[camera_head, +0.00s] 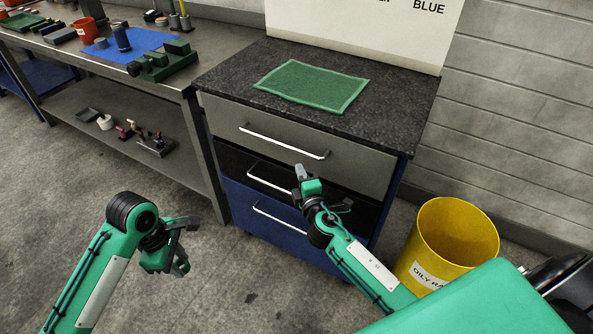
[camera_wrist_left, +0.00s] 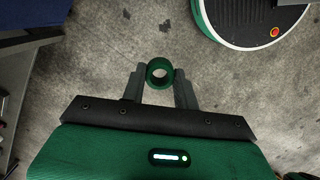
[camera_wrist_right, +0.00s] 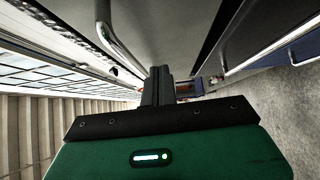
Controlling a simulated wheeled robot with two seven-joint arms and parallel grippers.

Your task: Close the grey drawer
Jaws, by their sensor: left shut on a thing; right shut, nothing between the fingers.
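The grey drawer (camera_head: 350,172) is the top drawer of the cabinet, with a silver bar handle (camera_head: 285,141). Its front looks flush or nearly flush under the dark countertop; a small gap cannot be ruled out. My right gripper (camera_head: 300,170) is shut and empty, its tips by the lower part of the grey front, below the handle. Whether they touch it is unclear. In the right wrist view the shut fingers (camera_wrist_right: 158,84) show beside a bar handle (camera_wrist_right: 118,45). My left gripper (camera_head: 181,266) is shut on a green ring-shaped part (camera_wrist_left: 160,62), away from the cabinet.
Below are a black drawer (camera_head: 232,161) and a blue drawer (camera_head: 240,192), both apparently shut. A green mat (camera_head: 313,85) lies on the countertop (camera_head: 400,110). A yellow bin (camera_head: 455,235) stands right of the cabinet. A workbench (camera_head: 185,92) with parts stands left. Floor in front is clear.

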